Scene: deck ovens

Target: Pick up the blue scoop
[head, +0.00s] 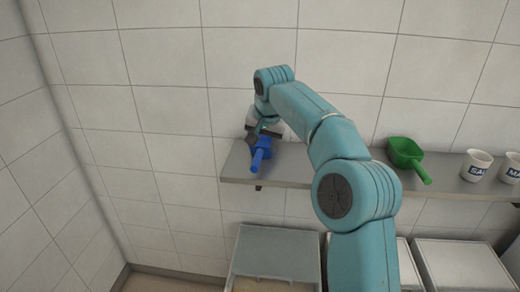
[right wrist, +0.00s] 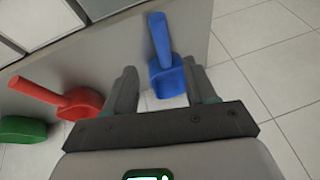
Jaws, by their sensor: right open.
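The blue scoop (head: 259,155) lies near the left end of a grey wall shelf, its handle pointing toward the shelf's front edge. My right gripper (head: 264,133) is over the scoop's back part in the head view. In the right wrist view the open right gripper (right wrist: 160,70) has one finger on each side of the blue scoop (right wrist: 162,48), around its bowl end. Gaps show beside the scoop, so it does not look clamped. My left gripper is not in view.
A red scoop (right wrist: 80,103) lies beside the blue one; my arm hides it in the head view. A green scoop (head: 406,153) and white mugs (head: 475,165) stand further right on the shelf (head: 290,174). Lidded bins (head: 276,250) stand below. A tiled wall is behind.

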